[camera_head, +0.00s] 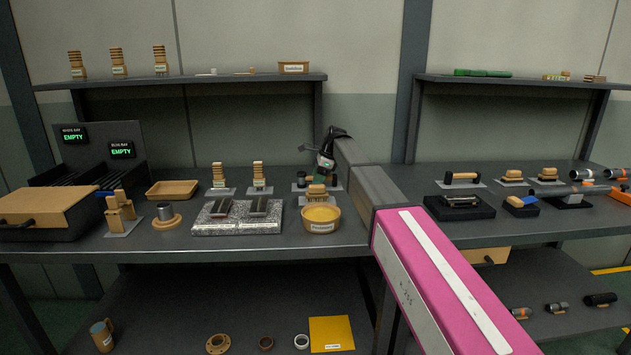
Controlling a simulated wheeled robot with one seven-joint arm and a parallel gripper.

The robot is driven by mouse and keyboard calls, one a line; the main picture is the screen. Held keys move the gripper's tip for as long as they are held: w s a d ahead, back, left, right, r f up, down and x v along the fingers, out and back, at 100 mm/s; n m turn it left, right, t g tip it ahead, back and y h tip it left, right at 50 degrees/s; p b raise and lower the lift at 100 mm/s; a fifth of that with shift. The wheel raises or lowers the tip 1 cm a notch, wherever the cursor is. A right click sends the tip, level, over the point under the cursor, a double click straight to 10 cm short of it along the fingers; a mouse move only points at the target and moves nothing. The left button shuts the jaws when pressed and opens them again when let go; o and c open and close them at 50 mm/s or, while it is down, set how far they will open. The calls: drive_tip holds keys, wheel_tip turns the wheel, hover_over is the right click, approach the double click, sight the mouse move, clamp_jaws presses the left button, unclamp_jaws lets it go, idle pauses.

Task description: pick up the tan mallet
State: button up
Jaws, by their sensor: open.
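No tan thing can be told for certain as the mallet at this size. A tan block-like piece with a blue part (120,207) stands on a pale mat at the left of the bench. Whether the gripper touches anything there cannot be told.
A grey speckled slab (237,228) and a tan tray (172,189) are on the left bench (190,250). A tan-lidded dark box (45,212) stands at its left end. Shelves (200,80) hang above. Small tan stacks stand near the gripper.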

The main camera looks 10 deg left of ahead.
drive_tip(key=shift+f, duration=0.2)
drive_tip(key=shift+c, duration=0.3)
drive_tip(key=c, duration=0.9)
drive_tip(key=shift+r, duration=0.5)
wheel_tip(320, 180, up, 4)
drive_tip(key=shift+f, duration=0.15)
drive_tip(key=s+a+r, duration=0.2)
drive_tip(key=s, duration=0.1)
drive_tip(key=s+a+r, duration=0.2)
drive_tip(key=a, duration=0.1)
drive_tip(key=s+a+r, duration=0.2)
drive_tip(key=s+a, duration=0.1)
drive_tip(key=shift+s+r, duration=0.3)
drive_tip(key=shift+r, duration=0.1)
